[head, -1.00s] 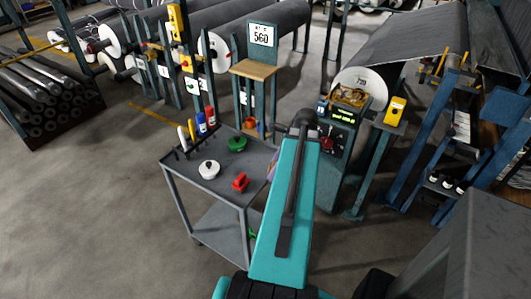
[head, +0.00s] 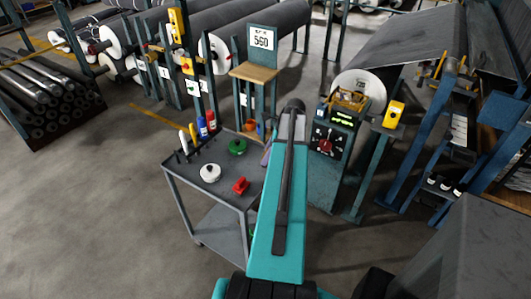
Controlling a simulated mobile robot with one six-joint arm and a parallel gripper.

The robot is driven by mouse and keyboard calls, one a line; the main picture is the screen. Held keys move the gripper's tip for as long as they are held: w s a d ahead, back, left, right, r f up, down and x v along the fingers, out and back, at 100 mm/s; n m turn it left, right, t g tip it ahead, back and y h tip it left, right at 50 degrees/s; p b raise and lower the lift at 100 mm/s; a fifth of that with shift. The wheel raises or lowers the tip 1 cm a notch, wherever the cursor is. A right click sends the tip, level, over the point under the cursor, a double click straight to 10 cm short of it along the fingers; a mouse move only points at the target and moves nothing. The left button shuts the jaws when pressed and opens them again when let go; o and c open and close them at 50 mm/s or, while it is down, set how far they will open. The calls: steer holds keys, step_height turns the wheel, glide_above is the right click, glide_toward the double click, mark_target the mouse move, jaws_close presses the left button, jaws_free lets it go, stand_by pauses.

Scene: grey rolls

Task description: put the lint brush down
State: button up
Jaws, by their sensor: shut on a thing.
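My teal arm link (head: 275,215) reaches forward and covers the right edge of the grey cart. My gripper is hidden behind it; no fingers show. A small purple sliver (head: 267,152) shows at the left edge of the arm, over the cart's right side. It may be part of the lint brush, but most of it is covered and I cannot tell whether it touches the cart.
The cart's top (head: 213,187) holds a white round item (head: 210,173), a red item (head: 240,186), a green item (head: 237,147) and several upright bottles. A control post (head: 332,150) stands right of the arm.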

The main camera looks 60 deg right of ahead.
steer(key=shift+w+d+f+p, duration=0.15)
steer(key=shift+w+d+p, duration=0.3)
steer(key=shift+w+d, duration=0.9)
steer(key=shift+f+p, duration=0.8)
steer(key=shift+f, duration=0.95)
steer(key=shift+f, duration=0.15)
steer(key=o, duration=1)
steer(key=shift+c, duration=0.2)
steer(key=shift+s+r, duration=0.1)
steer(key=shift+r, duration=0.15)
steer(key=b+v, duration=0.3)
steer(key=v, duration=0.8)
steer(key=shift+r, duration=0.4)
